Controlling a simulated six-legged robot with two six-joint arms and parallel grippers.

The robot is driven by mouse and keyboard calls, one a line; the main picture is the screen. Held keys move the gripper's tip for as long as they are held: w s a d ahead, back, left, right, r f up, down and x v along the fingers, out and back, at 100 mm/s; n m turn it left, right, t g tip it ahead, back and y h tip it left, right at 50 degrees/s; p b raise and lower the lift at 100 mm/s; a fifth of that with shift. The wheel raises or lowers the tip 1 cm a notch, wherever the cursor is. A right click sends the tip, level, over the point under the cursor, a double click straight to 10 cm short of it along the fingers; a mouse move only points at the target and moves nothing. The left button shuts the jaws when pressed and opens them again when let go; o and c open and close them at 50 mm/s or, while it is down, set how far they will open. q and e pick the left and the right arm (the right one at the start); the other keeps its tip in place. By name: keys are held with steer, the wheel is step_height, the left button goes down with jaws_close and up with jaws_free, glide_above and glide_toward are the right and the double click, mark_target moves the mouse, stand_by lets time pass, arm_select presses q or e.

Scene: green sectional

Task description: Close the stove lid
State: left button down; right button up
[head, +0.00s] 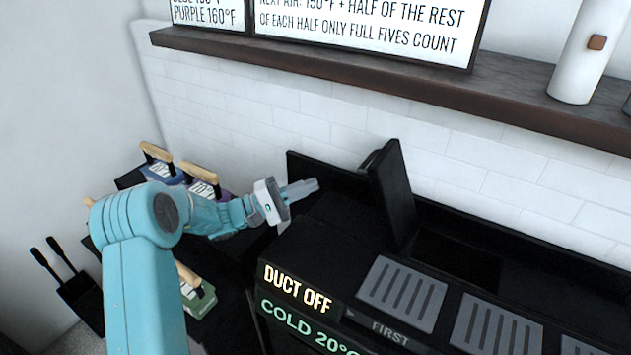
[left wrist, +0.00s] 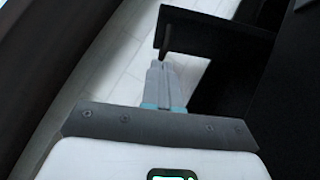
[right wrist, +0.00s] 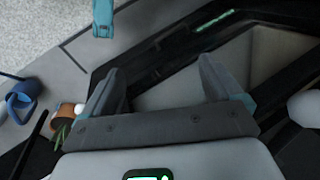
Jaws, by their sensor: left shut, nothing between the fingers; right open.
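The black stove (head: 330,235) stands against the white tiled wall. Its lid (head: 392,195) is a black panel standing raised, slightly tilted, beside a dark opening (head: 455,262) in the stove top. My left gripper (head: 312,186) is shut and empty, to the left of the lid near the back of the stove, apart from it. In the left wrist view the shut fingers (left wrist: 160,85) point toward a black panel that is probably the lid (left wrist: 215,42). My right gripper (right wrist: 160,80) is open and empty; it does not show in the head view.
Grey slotted plates (head: 402,292) lie on the stove's front. A wooden shelf (head: 400,85) with a white bottle (head: 590,50) runs along the wall above. Wooden-handled boxes (head: 205,180) stand left of the stove, and a black dustpan-like item (head: 80,295) is at far left.

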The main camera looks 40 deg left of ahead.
arm_select(q)
steer(key=w+d+r+p, duration=0.2)
steer(key=w+d, duration=0.3)
steer(key=d, duration=0.3)
steer(key=shift+w+r, duration=0.25)
steer(key=shift+r, duration=0.45)
steer(key=shift+s, duration=0.1)
